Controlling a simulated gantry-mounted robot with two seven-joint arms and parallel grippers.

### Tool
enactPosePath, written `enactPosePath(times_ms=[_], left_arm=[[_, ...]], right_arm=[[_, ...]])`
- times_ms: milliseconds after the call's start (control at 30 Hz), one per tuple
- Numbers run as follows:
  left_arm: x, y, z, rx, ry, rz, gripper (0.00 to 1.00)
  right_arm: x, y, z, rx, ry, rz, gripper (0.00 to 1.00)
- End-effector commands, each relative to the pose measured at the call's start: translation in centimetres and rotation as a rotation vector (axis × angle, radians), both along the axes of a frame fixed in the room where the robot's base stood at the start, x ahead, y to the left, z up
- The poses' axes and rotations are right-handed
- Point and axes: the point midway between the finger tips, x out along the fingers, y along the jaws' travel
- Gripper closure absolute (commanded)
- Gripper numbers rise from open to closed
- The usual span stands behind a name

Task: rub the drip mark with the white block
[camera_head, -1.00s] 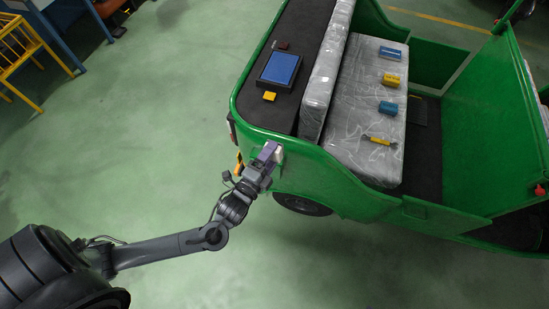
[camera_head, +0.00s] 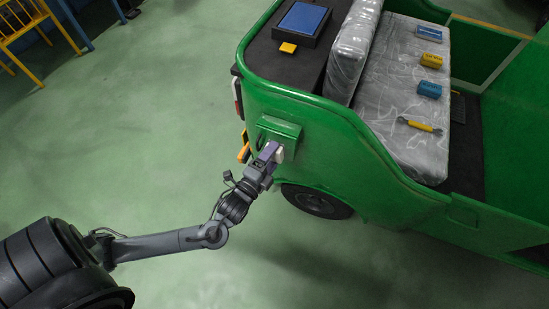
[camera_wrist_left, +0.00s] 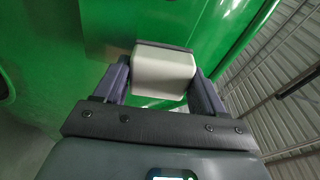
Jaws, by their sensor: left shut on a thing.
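My left gripper (camera_head: 270,152) is shut on the white block (camera_head: 279,154), at the side of the green rickshaw (camera_head: 330,140). In the left wrist view the white block (camera_wrist_left: 163,72) sits between the two purple-grey fingers of the gripper (camera_wrist_left: 161,84), with a dark strip along its far edge. Green bodywork (camera_wrist_left: 60,45) lies just behind it. I cannot tell whether the block touches the panel. I cannot make out the drip mark in either view; the block and gripper cover part of the panel. My right gripper is not in view.
A green box-like ledge (camera_head: 279,127) juts from the panel just above the block. A wheel (camera_head: 316,201) is below right. Blue and yellow items lie on the plastic-covered seat (camera_head: 392,100). Green floor (camera_head: 130,130) on the left is open.

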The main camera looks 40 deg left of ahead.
Motion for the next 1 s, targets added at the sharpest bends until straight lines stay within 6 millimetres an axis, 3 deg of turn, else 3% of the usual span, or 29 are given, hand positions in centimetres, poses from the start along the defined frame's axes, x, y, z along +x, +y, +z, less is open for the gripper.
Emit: enactPosePath(times_ms=[33, 600, 800, 1000], left_arm=[[0.0, 0.2, -2.8, 0.000, -0.001, 0.002, 0.54], [-0.1, 1.7, -17.4, 0.000, -0.002, 0.022, 0.54], [-0.1, 2.0, -20.7, 0.000, -0.002, 0.025, 0.54], [-0.1, 2.1, -22.4, 0.000, -0.001, 0.027, 0.54]], right_arm=[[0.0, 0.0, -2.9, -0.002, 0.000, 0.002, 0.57], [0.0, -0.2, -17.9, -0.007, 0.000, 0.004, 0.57], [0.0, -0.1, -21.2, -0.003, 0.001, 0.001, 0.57], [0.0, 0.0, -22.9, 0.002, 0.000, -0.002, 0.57]])
